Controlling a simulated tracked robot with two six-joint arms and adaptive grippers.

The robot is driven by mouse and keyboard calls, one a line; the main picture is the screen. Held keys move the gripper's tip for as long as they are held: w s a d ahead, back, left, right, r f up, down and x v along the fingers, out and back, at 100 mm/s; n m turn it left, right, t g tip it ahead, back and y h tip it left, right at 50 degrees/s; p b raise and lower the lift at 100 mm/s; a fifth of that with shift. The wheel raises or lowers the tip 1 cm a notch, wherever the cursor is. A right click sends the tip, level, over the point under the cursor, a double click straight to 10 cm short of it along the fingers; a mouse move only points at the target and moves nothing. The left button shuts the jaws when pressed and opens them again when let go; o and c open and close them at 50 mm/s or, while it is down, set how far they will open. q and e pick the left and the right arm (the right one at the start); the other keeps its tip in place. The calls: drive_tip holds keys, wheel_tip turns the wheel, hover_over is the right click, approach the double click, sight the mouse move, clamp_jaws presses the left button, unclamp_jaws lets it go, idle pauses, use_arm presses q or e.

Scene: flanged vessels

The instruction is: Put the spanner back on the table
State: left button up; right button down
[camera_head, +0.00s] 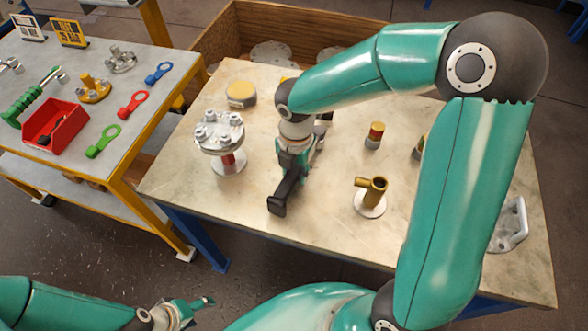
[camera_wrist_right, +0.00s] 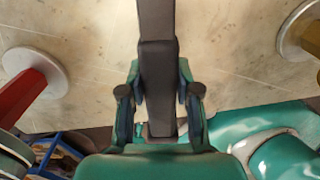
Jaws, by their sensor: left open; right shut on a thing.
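The spanner (camera_head: 285,192) is a long dark bar with a black grip, over the middle of the table (camera_head: 250,230). My right gripper (camera_head: 291,163) points down and is shut on it. In the right wrist view the spanner (camera_wrist_right: 157,70) runs upward from between the two fingers of the gripper (camera_wrist_right: 158,100). I cannot tell whether the spanner touches the tabletop. Its far part is hidden behind my right gripper and arm in the head view. My left gripper (camera_head: 190,310) is open and empty at the bottom left, off the table.
A flanged vessel (camera_head: 219,135) stands left of the spanner. A brass pipe fitting (camera_head: 371,192) on a round base stands to its right, a small red-and-yellow cylinder (camera_head: 374,136) behind. A side bench (camera_head: 60,90) holds a red bin (camera_head: 55,127) and coloured tools. The table's front left is clear.

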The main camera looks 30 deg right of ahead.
drive_tip(key=shift+f+b, duration=0.35)
drive_tip(key=shift+f, duration=0.1)
drive_tip(key=c, duration=0.7)
unclamp_jaws()
drive_tip(key=shift+c, duration=0.2)
drive_tip(key=o, duration=0.5)
drive_tip(key=shift+r, duration=0.1)
wheel_tip(320, 180, up, 7)
drive_tip(key=p, duration=0.6)
drive_tip(key=shift+p, duration=0.3)
